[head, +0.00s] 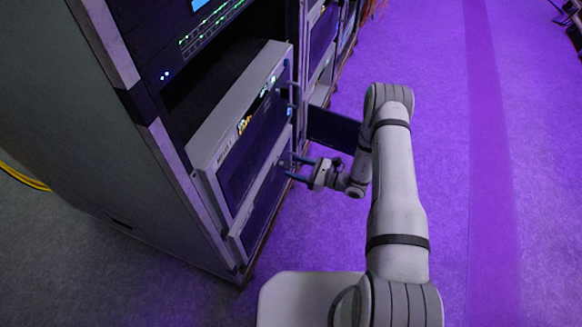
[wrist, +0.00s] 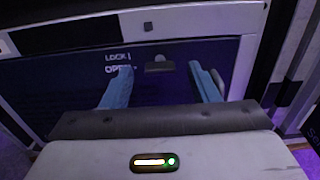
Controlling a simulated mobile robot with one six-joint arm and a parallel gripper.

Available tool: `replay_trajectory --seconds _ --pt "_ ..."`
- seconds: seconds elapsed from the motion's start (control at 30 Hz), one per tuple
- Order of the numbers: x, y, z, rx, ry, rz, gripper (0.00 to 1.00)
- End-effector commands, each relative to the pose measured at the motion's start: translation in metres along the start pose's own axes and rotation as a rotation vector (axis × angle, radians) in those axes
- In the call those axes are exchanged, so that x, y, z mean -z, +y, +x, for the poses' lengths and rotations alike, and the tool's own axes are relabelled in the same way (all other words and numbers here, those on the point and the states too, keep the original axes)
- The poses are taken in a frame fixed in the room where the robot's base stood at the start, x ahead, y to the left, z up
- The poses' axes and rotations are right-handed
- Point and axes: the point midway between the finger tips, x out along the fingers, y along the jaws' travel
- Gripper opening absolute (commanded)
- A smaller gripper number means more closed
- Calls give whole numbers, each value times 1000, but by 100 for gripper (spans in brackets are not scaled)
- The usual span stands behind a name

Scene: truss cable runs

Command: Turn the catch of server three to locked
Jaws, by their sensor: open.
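The catch (wrist: 160,66) is a small grey tab on the dark blue server front in the wrist view. It looks level, about in line with the OPEN mark (wrist: 119,69); the LOCK mark (wrist: 117,57) is just above that. My gripper (wrist: 161,76) is open, with one blue finger on each side of the catch and clear gaps to both. Whether the fingertips reach past the catch in depth I cannot tell. In the head view my gripper (head: 291,168) is at the front of the lower server (head: 265,202). The catch is too small to make out there, and no server number is readable.
An upper server (head: 240,130) juts out of the rack (head: 140,110) above my gripper. A dark panel (head: 333,130) stands out from the rack just behind my gripper. The purple floor (head: 500,150) to the right is clear. A yellow cable (head: 22,177) lies at far left.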

Motion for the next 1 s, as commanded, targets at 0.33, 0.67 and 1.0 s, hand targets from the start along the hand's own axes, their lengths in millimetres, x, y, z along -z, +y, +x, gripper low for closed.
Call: replay_trajectory --seconds 0.33,0.67,1.0 --pt "0 0 21 1 0 0 55" --pt "0 0 21 1 0 0 40" --pt "0 -1 20 2 0 -1 12"
